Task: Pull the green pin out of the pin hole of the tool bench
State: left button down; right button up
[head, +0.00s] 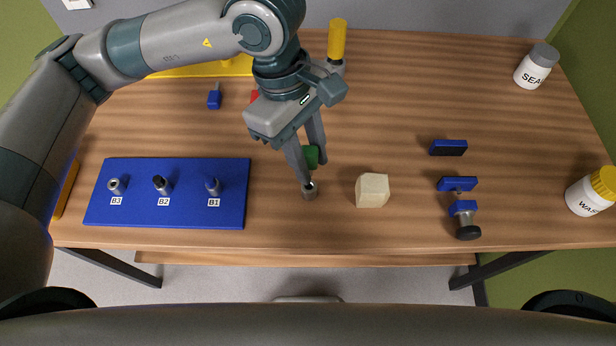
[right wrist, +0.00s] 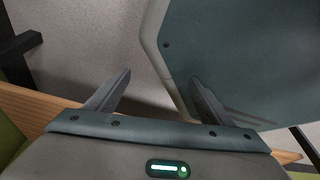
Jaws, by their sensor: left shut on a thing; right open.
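The green pin (head: 311,154) shows as a small green piece between the fingers of my left gripper (head: 314,172), near the middle of the bench in the head view. The left gripper points down and is shut on it; a finger hides part of the pin. A short grey metal cylinder (head: 309,193) is just below the fingertips. I cannot tell whether the pin is still in a hole. The tool bench (head: 400,110) has a wood top. My right gripper (right wrist: 158,85) is open and empty in the right wrist view, outside the head view.
A blue mat (head: 135,213) with several labelled bits lies left. A cream block (head: 372,190) sits right of the left gripper. Blue clamp-like parts (head: 463,208) and white bottles (head: 537,66) stand further right. A yellow-handled tool (head: 337,40) is behind. Bare wood lies between them.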

aim_at(313, 152)
pick_arm(q)
jog(key=shift+r, duration=0.15)
jog(key=shift+s+d+p+v, duration=0.1)
jog(key=shift+d+p+v, duration=0.1)
jog(key=shift+v, duration=0.55)
jog(key=shift+s+d+p+v, duration=0.1)
jog(key=shift+p+v, duration=0.1)
jog(key=shift+v, duration=0.55)
jog(key=shift+s+d+p+v, duration=0.1)
jog(key=shift+d+p+v, duration=0.1)
jog(key=shift+v, duration=0.6)
jog(key=shift+r, duration=0.1)
pick_arm(e)
jog(key=shift+w+r, duration=0.4)
jog(key=shift+r, duration=0.2)
pick_arm(q)
jog(key=shift+a, duration=0.1)
